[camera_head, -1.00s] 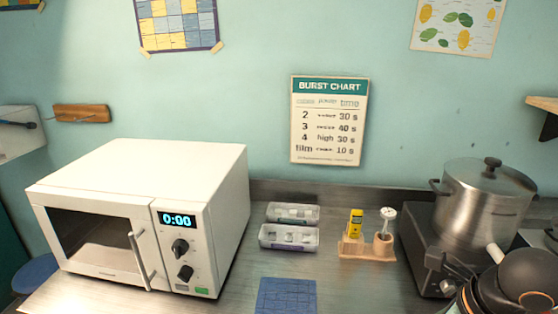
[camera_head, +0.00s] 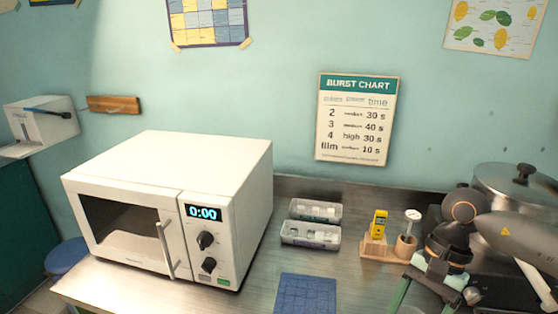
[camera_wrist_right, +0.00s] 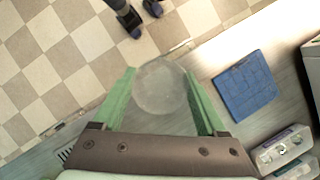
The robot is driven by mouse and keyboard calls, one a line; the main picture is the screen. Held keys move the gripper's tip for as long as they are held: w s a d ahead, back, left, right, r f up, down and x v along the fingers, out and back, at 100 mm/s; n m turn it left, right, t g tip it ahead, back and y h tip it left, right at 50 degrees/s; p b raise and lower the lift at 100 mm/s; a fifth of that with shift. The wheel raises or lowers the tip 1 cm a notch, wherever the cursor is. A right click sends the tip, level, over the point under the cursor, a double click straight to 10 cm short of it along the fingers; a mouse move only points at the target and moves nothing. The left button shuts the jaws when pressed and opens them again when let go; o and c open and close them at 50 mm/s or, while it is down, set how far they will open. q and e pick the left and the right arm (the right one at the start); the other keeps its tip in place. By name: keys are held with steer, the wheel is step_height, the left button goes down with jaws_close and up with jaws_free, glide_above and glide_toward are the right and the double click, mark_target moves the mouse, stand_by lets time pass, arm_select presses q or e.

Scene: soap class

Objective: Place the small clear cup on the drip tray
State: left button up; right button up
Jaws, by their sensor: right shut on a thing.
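My right gripper (camera_wrist_right: 160,92) has green fingers and is shut on the small clear cup (camera_wrist_right: 160,85), a round translucent shape between them in the right wrist view. In the head view the right gripper (camera_head: 432,290) hangs over the counter's right part; I cannot make out the cup clearly there. No drip tray can be told for sure. A small dark slotted piece (camera_wrist_right: 66,153) shows at the lower left of the right wrist view, mostly cut off by the gripper. My left gripper is not in view.
A white microwave (camera_head: 150,205) stands left. A blue mat (camera_head: 305,294) lies flat on the counter. Two clear bins (camera_head: 310,234) and a wooden holder (camera_head: 380,252) with a yellow item stand behind it. A steel pot (camera_head: 510,185) is at right, partly behind my arm.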

steer(key=n, duration=0.1)
steer(key=n+h, duration=0.1)
steer(key=w+a+n+g, duration=0.1)
steer(key=n, duration=0.1)
steer(key=shift+r, duration=0.25)
steer(key=n, duration=0.1)
steer(key=n+h, duration=0.1)
steer(key=n, duration=0.1)
steer(key=w+a+n+h, duration=0.1)
steer(key=n, duration=0.1)
steer(key=shift+r+g, duration=0.25)
steer(key=shift+g, duration=0.05)
steer(key=shift+f+n, duration=0.1)
steer(key=shift+n, duration=0.2)
steer(key=shift+s+a+f, duration=0.1)
steer(key=shift+s+f, duration=0.55)
steer(key=shift+s, duration=0.3)
steer(key=shift+s+f, duration=0.65)
steer(key=shift+s, duration=0.25)
